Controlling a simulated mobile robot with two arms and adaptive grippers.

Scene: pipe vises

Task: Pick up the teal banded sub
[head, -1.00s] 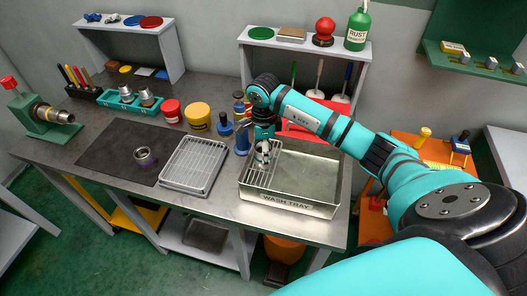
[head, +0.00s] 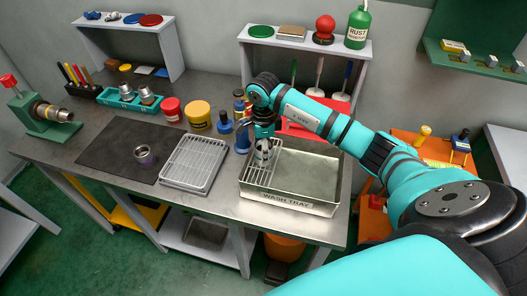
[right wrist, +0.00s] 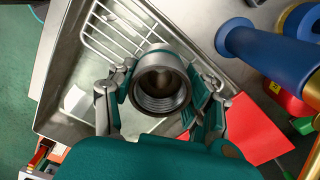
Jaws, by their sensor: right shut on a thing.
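The sub is a hollow grey metal piece with inside threads; it shows in the right wrist view (right wrist: 160,88). My right gripper (right wrist: 160,108) is shut on it, with the fingers on both sides of its wall. In the head view my right gripper (head: 263,150) is over the wire rack at the left end of the wash tray (head: 290,203). I cannot tell whether the sub still touches the rack. My left gripper is not in view.
A wire-topped tray (head: 195,163) lies beside the wash tray. Blue-topped bottles (head: 241,138) stand close behind my gripper. A red sheet (right wrist: 245,128) lies near it in the right wrist view.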

